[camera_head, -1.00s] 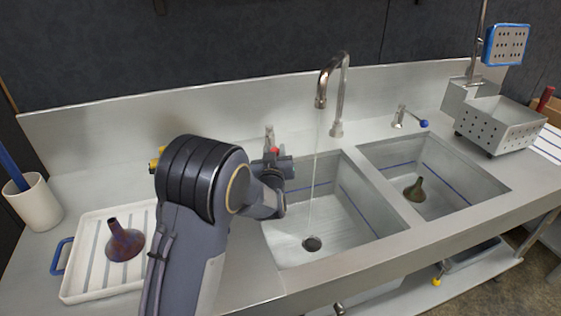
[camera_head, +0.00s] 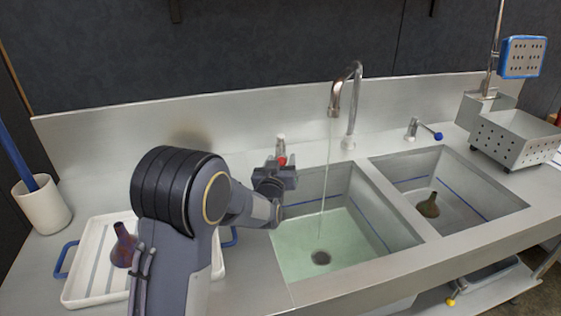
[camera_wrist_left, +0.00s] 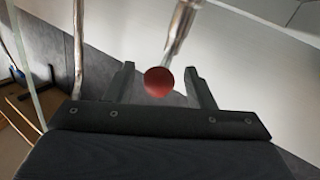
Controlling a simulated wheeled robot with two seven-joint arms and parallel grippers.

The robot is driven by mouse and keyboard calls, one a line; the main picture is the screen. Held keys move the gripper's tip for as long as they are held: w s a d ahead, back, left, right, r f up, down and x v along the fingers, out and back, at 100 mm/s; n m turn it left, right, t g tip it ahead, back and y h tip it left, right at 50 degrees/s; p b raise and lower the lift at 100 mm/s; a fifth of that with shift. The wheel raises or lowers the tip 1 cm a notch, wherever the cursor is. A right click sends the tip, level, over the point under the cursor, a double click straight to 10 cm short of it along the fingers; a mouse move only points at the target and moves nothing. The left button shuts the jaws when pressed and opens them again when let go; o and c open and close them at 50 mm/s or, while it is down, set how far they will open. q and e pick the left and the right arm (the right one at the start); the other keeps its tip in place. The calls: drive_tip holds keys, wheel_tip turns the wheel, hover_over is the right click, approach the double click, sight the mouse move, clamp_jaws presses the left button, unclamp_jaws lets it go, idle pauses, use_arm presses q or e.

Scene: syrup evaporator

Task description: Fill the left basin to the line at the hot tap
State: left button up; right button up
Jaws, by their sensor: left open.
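The hot tap with its red knob (camera_head: 282,160) stands behind the left basin (camera_head: 408,238). The red knob also shows in the left wrist view (camera_wrist_left: 159,81), between my fingers. My left gripper (camera_head: 277,176) is open around the knob; I cannot tell whether a finger touches it. A thin stream of water (camera_head: 325,185) runs from the curved spout (camera_head: 335,100) into the left basin. Pale green water (camera_head: 340,250) covers the basin floor and drain. The blue line (camera_head: 368,226) runs along the basin walls above the water. My right gripper is out of view.
The right basin (camera_head: 455,205) holds a dark funnel (camera_head: 428,206). A blue-knobbed tap (camera_head: 425,130) stands behind it. A perforated box (camera_head: 515,140) stands at the right. A white tray (camera_head: 85,285) with a purple funnel (camera_head: 124,245) and a white crock (camera_head: 43,205) are at the left.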

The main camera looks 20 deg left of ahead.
use_arm(q)
wheel_tip(320, 180, up, 3)
drive_tip(key=shift+f, duration=0.1)
drive_tip(key=s+d+r+p, duration=0.1)
drive_tip(key=s+d+r, duration=0.1)
drive_tip(key=s+r, duration=0.3)
drive_tip(key=s+d+r+p, duration=0.1)
drive_tip(key=s+d+r, duration=0.1)
drive_tip(key=s+r, duration=0.3)
drive_tip(key=s, duration=0.3)
drive_tip(key=shift+s+d, duration=0.15)
drive_tip(key=shift+d, duration=0.1)
drive_tip(key=shift+r, duration=0.1)
